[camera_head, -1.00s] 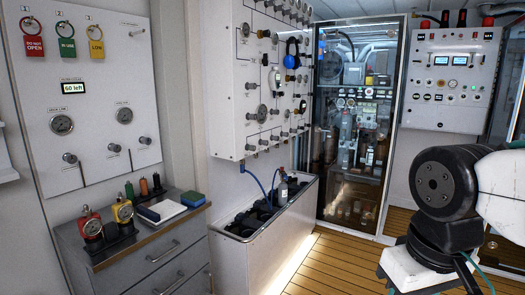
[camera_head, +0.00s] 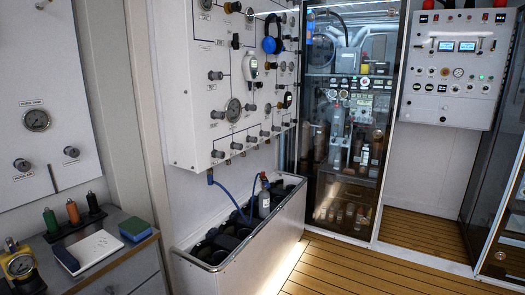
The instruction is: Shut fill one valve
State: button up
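The white fill panel (camera_head: 200,120) hangs on the wall left of centre, seen at a slant. It carries several dark valve knobs, gauges and black connecting lines. One large round gauge (camera_head: 233,110) sits on its lower half, with a knob (camera_head: 217,115) just left of it. A row of small knobs (camera_head: 237,146) runs along the lower edge. The labels are too small to read, so I cannot tell which knob is the fill one valve or whether it is open. My gripper is not in view.
A blue hose (camera_head: 228,195) runs from the panel down to a white trough (camera_head: 255,240) of dark cylinders with one grey bottle (camera_head: 264,203). A grey drawer cabinet (camera_head: 125,275) stands at left. Wooden floor (camera_head: 345,268) is clear at right. A glass-door cabinet (camera_head: 345,120) stands behind.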

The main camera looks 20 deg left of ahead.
aim_at(218, 154)
jog(key=u, duration=0.15)
jog(key=i, duration=1)
jog(key=u, duration=0.65)
